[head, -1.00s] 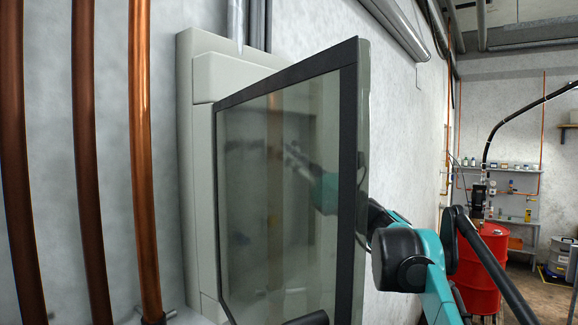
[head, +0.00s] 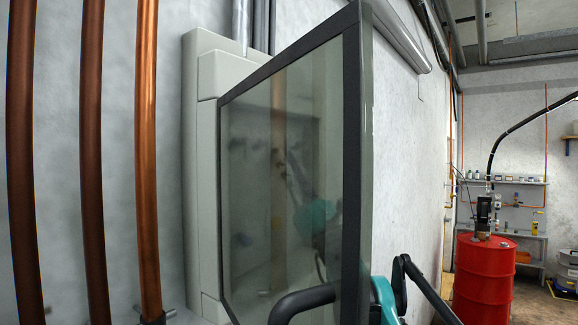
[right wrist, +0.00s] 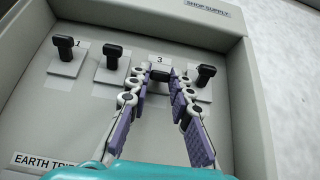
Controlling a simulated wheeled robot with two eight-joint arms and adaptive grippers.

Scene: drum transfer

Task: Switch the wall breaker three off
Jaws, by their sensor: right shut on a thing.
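The wall breaker cabinet (head: 208,150) hangs on the wall, its framed glass door (head: 280,170) swung open toward me. In the right wrist view, breaker three (right wrist: 161,75) is a black T-shaped handle under the label 3. My right gripper (right wrist: 160,82) has its purple-padded fingers on either side of that handle, with their tips at it, and is shut on it. Whether the handle is up or down is hard to tell behind the fingers. My left gripper is in neither current view.
Breakers one (right wrist: 65,46) and two (right wrist: 112,58) are left of breaker three, and another handle (right wrist: 204,77) is close on its right. Copper pipes (head: 147,150) run up the wall at left. A red drum (head: 484,280) stands at the far right.

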